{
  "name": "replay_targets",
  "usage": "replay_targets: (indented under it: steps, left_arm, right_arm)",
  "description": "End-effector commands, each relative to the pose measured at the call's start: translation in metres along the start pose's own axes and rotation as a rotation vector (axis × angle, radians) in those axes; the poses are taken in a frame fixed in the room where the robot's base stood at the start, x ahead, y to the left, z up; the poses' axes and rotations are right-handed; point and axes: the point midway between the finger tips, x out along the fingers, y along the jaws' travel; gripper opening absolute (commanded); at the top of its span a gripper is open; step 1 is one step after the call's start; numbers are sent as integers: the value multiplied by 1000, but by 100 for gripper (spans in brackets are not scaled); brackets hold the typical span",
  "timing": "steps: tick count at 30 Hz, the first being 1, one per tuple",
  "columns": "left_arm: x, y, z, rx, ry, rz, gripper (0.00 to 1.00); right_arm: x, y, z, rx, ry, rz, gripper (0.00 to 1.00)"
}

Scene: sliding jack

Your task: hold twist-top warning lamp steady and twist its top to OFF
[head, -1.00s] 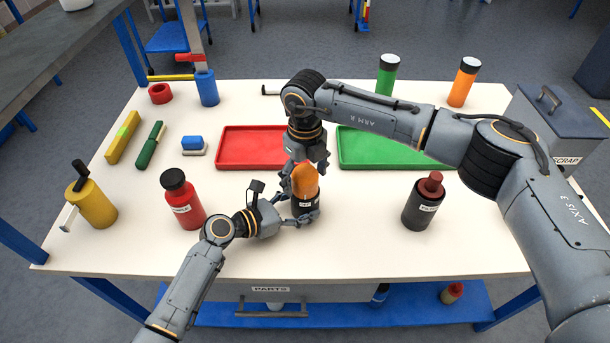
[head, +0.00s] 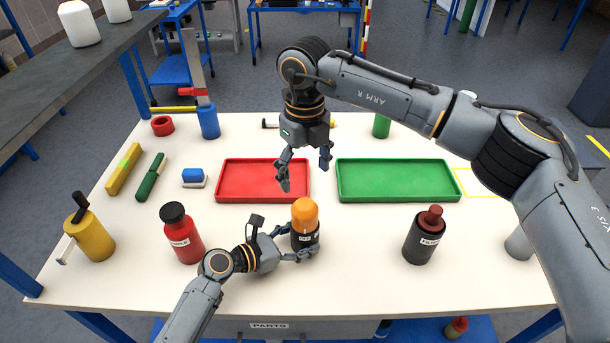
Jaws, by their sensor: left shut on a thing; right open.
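The warning lamp (head: 305,218) has an orange domed top and a black base with a small white label, too small to read. It stands upright on the white table, in front of the two trays. My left gripper (head: 304,252) is shut on the lamp's black base from the left and front. My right gripper (head: 306,176) is open and empty, above and behind the lamp, apart from its orange top. Its fingers point down over the right part of the red tray.
A red bottle (head: 183,235) stands left of my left gripper. A dark bottle with a red cap (head: 424,237) stands right of the lamp. The red tray (head: 240,199) and green tray (head: 398,198) lie behind. The table between lamp and dark bottle is clear.

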Motion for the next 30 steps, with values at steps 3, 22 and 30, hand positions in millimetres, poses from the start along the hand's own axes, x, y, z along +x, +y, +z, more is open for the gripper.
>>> replay_targets:
  steps: [3,22,30]
  left_arm:
    - [0,0,-1,0,1,1,39]
    - [-4,0,-1,0,1,1,91]
    - [-50,0,-2,1,3,2,91]
  right_arm:
    - [0,0,0,0,0,0,80]
    - [1,0,0,0,0,0,80]
    - [1,0,0,0,0,0,80]
